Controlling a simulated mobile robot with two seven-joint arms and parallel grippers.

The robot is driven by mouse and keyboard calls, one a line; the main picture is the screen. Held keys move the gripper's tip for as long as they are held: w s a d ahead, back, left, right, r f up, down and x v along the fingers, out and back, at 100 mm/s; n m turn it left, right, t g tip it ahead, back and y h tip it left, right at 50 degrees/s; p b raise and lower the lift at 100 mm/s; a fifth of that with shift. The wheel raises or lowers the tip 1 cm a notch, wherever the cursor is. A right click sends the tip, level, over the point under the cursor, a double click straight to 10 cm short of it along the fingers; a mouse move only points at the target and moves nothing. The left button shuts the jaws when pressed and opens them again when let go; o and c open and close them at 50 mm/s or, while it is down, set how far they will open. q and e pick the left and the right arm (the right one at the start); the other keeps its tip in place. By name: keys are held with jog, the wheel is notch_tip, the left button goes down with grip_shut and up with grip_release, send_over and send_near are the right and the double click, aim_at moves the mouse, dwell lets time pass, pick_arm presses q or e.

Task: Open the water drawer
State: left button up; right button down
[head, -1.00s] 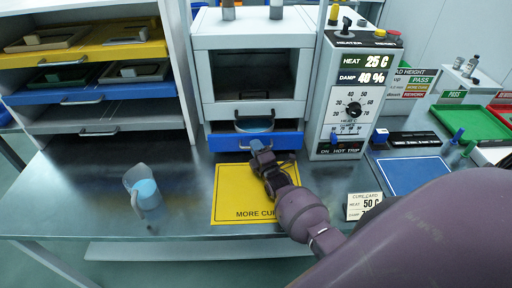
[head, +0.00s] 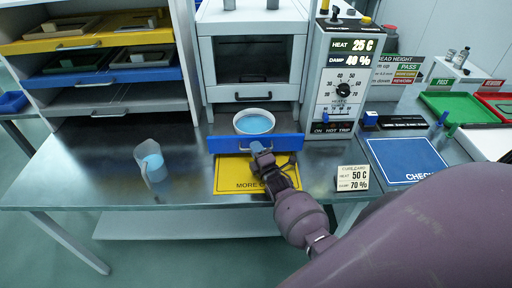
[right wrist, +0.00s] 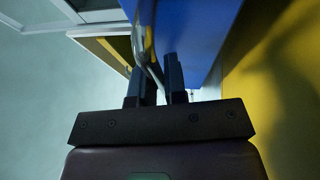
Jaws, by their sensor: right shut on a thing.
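The blue-fronted water drawer (head: 225,144) under the grey oven-like cabinet (head: 253,68) is pulled out towards me. A round white pan with light blue water (head: 254,122) shows inside it. My right gripper (head: 259,152) is at the middle of the drawer front. In the right wrist view my right gripper (right wrist: 158,85) is shut on the drawer's metal handle (right wrist: 148,50), beside the blue front (right wrist: 195,35). In the head view the fingers hide the handle. My left gripper is not in view.
A clear jug with blue water (head: 151,163) stands on the bench at left. A yellow mat (head: 228,178) lies under the drawer front. A control panel (head: 342,85) stands right of the cabinet, and a cure card (head: 352,178) stands on the bench. A shelf rack (head: 95,110) is at left.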

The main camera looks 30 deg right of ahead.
jog(key=shift+s, duration=0.1)
dwell(0.3)
jog(key=c, duration=1.5)
grip_release()
jog(key=shift+o, duration=0.2)
jog(key=v, duration=1.1)
jog(key=s+a+f+m+g+y, duration=0.1)
jog(key=s+a+m+g, duration=0.3)
jog(key=s+m, duration=0.4)
jog(key=s+a+f+m+g+y, duration=0.2)
jog(key=s+a+m+g, duration=0.2)
jog(key=s+m, duration=0.4)
jog(key=shift+s, duration=0.5)
